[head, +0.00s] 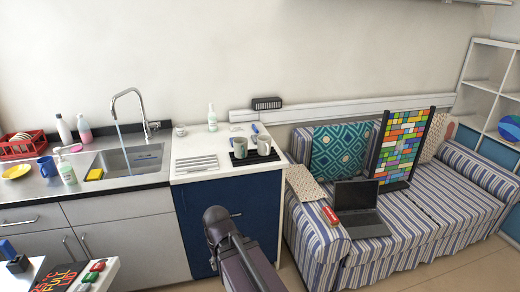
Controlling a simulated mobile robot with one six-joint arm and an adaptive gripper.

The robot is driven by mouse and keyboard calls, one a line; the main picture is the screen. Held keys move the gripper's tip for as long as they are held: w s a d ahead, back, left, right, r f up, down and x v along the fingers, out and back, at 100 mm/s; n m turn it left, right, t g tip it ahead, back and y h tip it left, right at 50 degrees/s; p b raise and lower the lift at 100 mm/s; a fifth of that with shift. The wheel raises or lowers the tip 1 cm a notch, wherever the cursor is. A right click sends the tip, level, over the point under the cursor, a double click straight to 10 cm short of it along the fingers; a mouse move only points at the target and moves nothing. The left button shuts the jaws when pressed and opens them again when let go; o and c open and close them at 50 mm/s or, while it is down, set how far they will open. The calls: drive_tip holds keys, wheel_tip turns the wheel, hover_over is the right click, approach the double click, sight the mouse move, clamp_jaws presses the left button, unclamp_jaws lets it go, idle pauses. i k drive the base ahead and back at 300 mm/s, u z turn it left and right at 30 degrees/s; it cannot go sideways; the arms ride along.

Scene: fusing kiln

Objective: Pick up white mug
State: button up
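Two pale mugs stand upright on a black ribbed mat (247,160) at the right end of the white countertop (208,158). The left mug (240,148) looks pale grey-green. The right mug (264,145) looks whitish grey and stands close beside it. At this size I cannot tell for sure which one is the white mug. A blue mug (47,168) stands far left by the sink. Part of my dark arm rises from the bottom centre, below the counter and in front of the blue cabinet. My gripper is not seen.
A white bottle (212,118) and a small jar (181,130) stand behind the mugs' left side. A blue item (255,128) lies behind them. A white slatted rack (196,163) lies left. The sink (130,160) is further left, the striped sofa (440,205) right.

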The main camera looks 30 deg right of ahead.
sight(265, 147)
drive_tip(key=i, duration=1)
drive_tip(key=u, duration=0.05)
